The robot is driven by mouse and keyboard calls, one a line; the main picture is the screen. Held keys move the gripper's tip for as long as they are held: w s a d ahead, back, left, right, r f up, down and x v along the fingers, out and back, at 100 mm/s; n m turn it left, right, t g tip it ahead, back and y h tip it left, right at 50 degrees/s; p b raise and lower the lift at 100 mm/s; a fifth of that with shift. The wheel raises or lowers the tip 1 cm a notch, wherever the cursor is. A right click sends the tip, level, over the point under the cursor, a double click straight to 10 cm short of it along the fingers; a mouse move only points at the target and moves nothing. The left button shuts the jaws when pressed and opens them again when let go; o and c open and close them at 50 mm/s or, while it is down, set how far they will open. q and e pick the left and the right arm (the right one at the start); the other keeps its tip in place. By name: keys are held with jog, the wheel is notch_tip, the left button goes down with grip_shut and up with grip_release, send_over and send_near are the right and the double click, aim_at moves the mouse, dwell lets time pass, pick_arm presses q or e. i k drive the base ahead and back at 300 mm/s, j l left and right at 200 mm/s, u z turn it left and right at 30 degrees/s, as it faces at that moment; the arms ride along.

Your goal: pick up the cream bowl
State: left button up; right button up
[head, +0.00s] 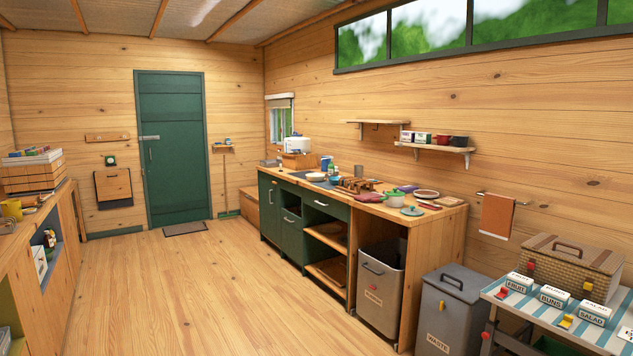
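Neither of my grippers shows in the head view.
The wooden floor (190,285) is open left of the counter. A grey bin (380,290) and a waste bin (447,305) stand at the counter's near end. A striped-cloth table (520,302) with labelled boxes and a wicker basket (566,265) is at right. A shelf unit (48,255) lines the left.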

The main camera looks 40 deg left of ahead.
aim_at(315, 178)
jog(key=i+j+u, duration=0.2)
jog(key=i, duration=0.15)
jog(key=i+j+u, duration=0.15)
jog(key=i, duration=0.25)
jog(key=i+u, duration=0.5)
jog(key=i, duration=1.9)
jog(key=i+u, duration=0.15)
jog(key=i, duration=0.25)
jog(key=i+l+u, duration=0.15)
jog(key=i, duration=0.25)
jog(key=i+l+u, duration=0.15)
jog(key=i, duration=0.25)
jog(key=i+j, duration=0.55)
jog(key=i, duration=0.2)
jog(key=i+j, duration=0.55)
jog(key=i, duration=0.15)
